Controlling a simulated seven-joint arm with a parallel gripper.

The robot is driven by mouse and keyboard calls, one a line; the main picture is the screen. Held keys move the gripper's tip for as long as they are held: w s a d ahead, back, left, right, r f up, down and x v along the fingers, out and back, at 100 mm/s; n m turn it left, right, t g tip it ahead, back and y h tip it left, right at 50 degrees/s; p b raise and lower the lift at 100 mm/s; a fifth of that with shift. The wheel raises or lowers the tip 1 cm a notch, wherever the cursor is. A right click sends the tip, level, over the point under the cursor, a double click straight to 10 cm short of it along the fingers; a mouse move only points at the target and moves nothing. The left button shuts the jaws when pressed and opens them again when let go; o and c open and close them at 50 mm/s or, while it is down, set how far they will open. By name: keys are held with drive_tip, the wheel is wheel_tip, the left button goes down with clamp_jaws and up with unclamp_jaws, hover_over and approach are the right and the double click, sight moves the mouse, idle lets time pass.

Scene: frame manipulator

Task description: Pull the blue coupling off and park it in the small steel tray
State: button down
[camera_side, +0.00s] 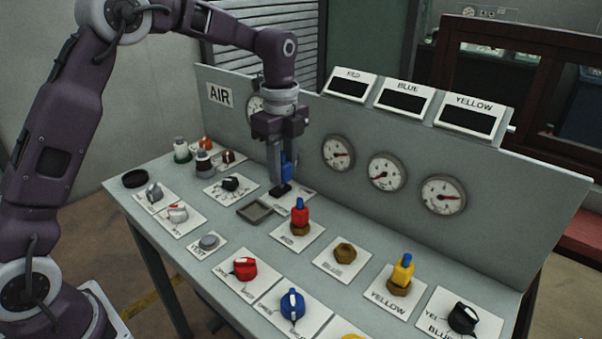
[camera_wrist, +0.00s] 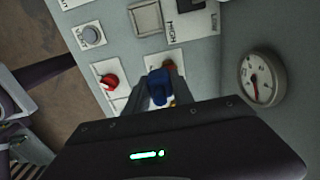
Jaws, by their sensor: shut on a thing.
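My gripper (camera_side: 281,172) is shut on the blue coupling (camera_side: 288,163), which shows partly behind a finger. In the wrist view the blue coupling (camera_wrist: 158,88) sits between the two fingers of my gripper (camera_wrist: 158,82). It is clear of the blue port (camera_side: 345,253), whose brass fitting is bare on its labelled plate. The small steel tray (camera_side: 255,211) lies on the panel, in front of and below my gripper in the side view. It looks empty, and also shows at the top of the wrist view (camera_wrist: 146,19). The coupling is not over the tray.
A red coupling (camera_side: 299,213) and a yellow coupling (camera_side: 402,270) stand on brass fittings. A black switch (camera_side: 281,190) is close below my fingertips. Knobs (camera_side: 245,268) crowd the front; an upright gauge board (camera_side: 330,125) stands behind. Small bottles (camera_side: 182,149) stand at the far left.

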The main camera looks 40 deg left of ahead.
drive_tip(key=a, duration=0.9)
drive_tip(key=f, duration=0.8)
drive_tip(key=s+f, duration=0.1)
drive_tip(key=f, duration=0.3)
drive_tip(key=shift+a, duration=0.1)
drive_tip(key=shift+f, duration=0.3)
